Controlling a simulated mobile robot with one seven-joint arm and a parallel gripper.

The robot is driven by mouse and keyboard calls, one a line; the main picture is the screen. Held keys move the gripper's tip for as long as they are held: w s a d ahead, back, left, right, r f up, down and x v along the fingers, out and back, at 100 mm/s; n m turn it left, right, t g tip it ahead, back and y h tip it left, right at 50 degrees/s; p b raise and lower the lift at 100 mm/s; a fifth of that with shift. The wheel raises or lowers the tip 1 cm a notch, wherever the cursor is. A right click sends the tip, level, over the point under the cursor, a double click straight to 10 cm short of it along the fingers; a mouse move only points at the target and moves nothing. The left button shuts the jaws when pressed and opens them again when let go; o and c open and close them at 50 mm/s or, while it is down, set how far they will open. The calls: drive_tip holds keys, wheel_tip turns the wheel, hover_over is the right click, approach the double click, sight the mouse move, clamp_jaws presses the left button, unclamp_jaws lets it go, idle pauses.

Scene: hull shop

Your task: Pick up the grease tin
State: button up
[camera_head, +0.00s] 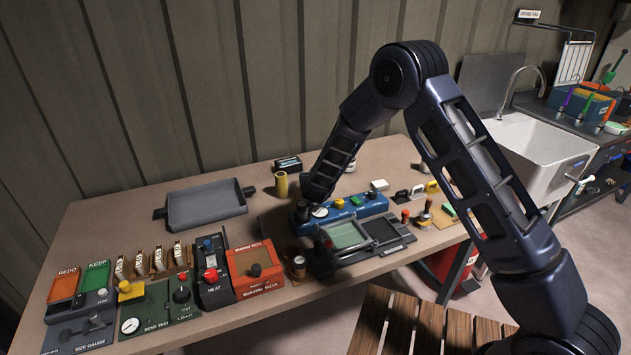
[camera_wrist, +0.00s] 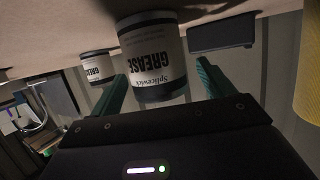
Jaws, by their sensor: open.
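A white grease tin (camera_wrist: 152,62) with a dark band at its lower picture edge appears large and upside down in the wrist view, its label reading GREASE. My gripper (camera_wrist: 160,86) is open, with its two green fingers to either side of this tin in the picture; contact cannot be told. A second grease tin (camera_wrist: 97,68) appears smaller, further off to the left, partly behind the left finger. In the head view my gripper (camera_head: 319,187) is low over the bench's back part, mostly hidden by my arm. One pale tin (camera_head: 351,165) shows just right of it; I cannot tell which.
A yellow cylinder (camera_head: 281,184) and a dark box (camera_head: 288,163) stand left of my gripper. A blue panel (camera_head: 345,207) with knobs lies in front, beside a green-screened device (camera_head: 345,233). A grey tray (camera_head: 205,205) is further left. The corrugated wall (camera_head: 200,90) rises behind.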

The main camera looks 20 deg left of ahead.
drive_tip(key=shift+x, duration=1.25)
drive_tip(key=shift+r, duration=0.25)
drive_tip(key=shift+c, duration=0.2)
drive_tip(key=c, duration=1.2)
